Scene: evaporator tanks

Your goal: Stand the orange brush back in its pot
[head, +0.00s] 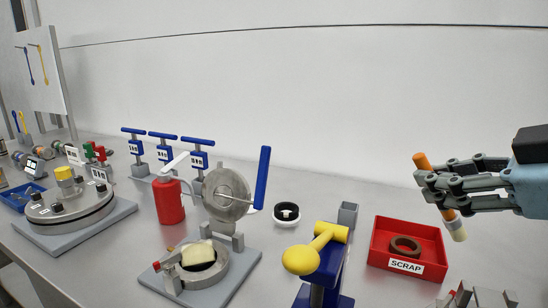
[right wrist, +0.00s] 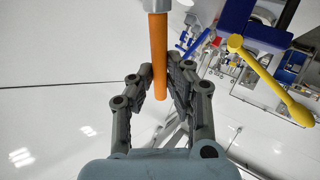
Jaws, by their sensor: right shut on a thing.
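My right gripper (head: 432,184) comes in from the right and is shut on the orange brush (head: 421,161). The brush is tilted, its orange handle end up and its pale bristle end (head: 458,232) down, in the air over the right side of the bench. In the right wrist view the orange handle (right wrist: 159,60) lies between the fingers. A small grey square pot (head: 347,214) stands behind the yellow-handled blue device, left of the gripper; it looks like the brush's pot, and its inside is hidden. My left gripper is not in view.
A red SCRAP tray (head: 431,236) holding a brown ring (head: 405,247) lies just left of and below the brush. A blue device with a yellow handle (head: 318,250) stands in front of the pot. A black-and-white round part (head: 287,214) sits left of it. The wall is behind.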

